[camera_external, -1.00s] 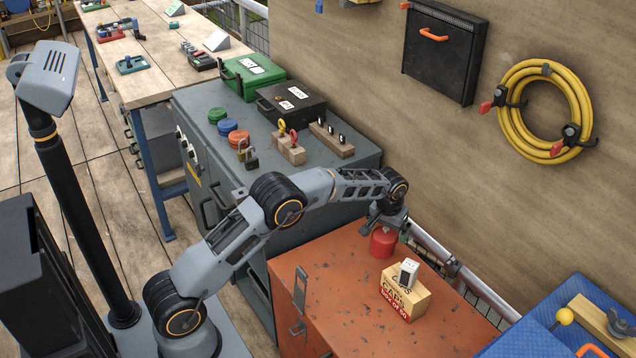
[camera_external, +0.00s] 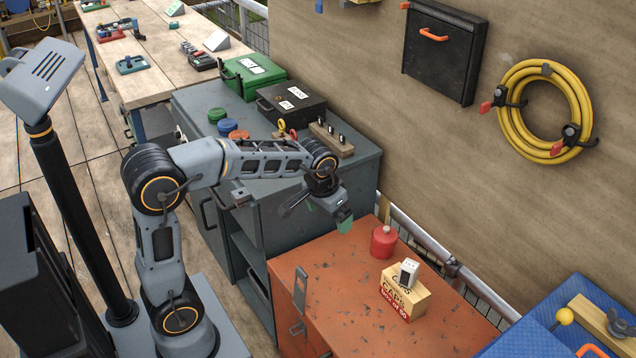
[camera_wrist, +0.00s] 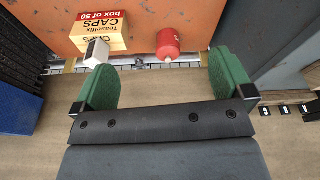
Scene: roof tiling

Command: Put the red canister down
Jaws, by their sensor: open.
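The red canister (camera_external: 384,242) stands upright on the orange cabinet top (camera_external: 335,290), near its back edge. It also shows in the wrist view (camera_wrist: 168,44), above and beyond the fingers. My gripper (camera_external: 342,222) has green fingertips and is open and empty. It hangs in the air to the left of the canister, apart from it. In the wrist view my gripper (camera_wrist: 168,85) has its two green fingers spread wide with nothing between them.
A metal rail (camera_external: 425,243) runs behind the cabinet. A grey cabinet (camera_external: 350,165) with cases and lids stands to the left.

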